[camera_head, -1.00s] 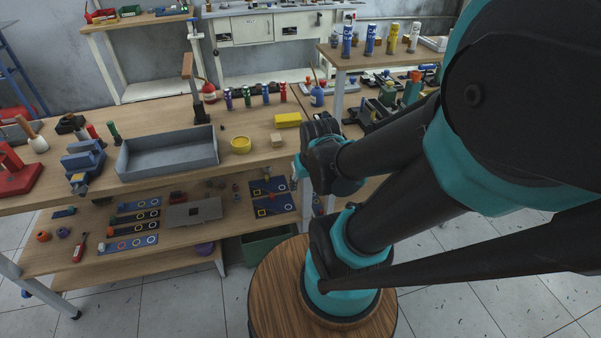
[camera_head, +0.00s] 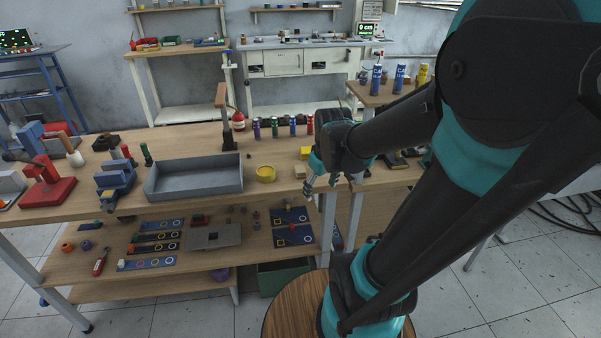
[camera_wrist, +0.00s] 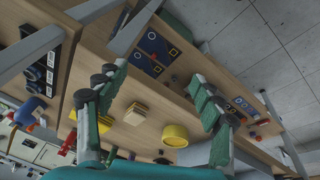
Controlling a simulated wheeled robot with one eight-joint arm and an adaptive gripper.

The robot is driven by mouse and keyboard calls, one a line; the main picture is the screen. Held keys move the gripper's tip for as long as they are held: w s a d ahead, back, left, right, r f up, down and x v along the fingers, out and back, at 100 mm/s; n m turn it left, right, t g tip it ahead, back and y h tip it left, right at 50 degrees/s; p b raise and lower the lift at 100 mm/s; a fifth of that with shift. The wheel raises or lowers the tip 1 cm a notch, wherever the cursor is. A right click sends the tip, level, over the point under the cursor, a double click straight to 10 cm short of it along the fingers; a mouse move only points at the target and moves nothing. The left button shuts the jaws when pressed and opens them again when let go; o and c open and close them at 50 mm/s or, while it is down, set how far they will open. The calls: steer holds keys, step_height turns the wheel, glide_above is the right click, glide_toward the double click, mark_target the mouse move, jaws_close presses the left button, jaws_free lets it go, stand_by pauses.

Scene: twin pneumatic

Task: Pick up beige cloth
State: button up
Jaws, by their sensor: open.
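The beige cloth (camera_head: 300,171) looks like a small folded stack on the upper workbench, near its front edge. It lies between a yellow tin and a yellow box. In the wrist view the beige cloth (camera_wrist: 136,113) lies flat on the wood, apart from the fingers and between their lines. My gripper (camera_head: 310,188) is at the bench's front edge, just in front of the cloth and partly overlapping it in the head view. In the wrist view my gripper (camera_wrist: 160,76) has its fingers wide apart with nothing between them.
The yellow tin (camera_head: 265,174) stands left of the cloth, and the yellow box (camera_head: 305,153) lies behind it. A grey tray (camera_head: 195,180) is further left. Several coloured cans stand behind. A lower shelf (camera_head: 190,262) holds tools and dark panels. A second bench adjoins on the right.

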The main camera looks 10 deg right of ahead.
steer(key=w+a+r+n+g, duration=0.3)
steer(key=w+r+n, duration=1)
steer(key=w+r, duration=0.2)
glide_above(300, 168)
steer(key=f, duration=1.1)
steer(key=shift+w+d+f, duration=0.15)
steer(key=shift+d+f, duration=0.15)
steer(key=shift+s+a+f, duration=0.1)
steer(key=shift+a+f, duration=0.05)
steer(key=shift+f, duration=1.3)
steer(key=shift+s+a+f, duration=0.1)
steer(key=shift+f, duration=1.35)
steer(key=c, duration=1.4)
steer(key=shift+o, duration=0.2)
steer(key=shift+r, duration=0.1)
step_height(300, 168, up, 20)
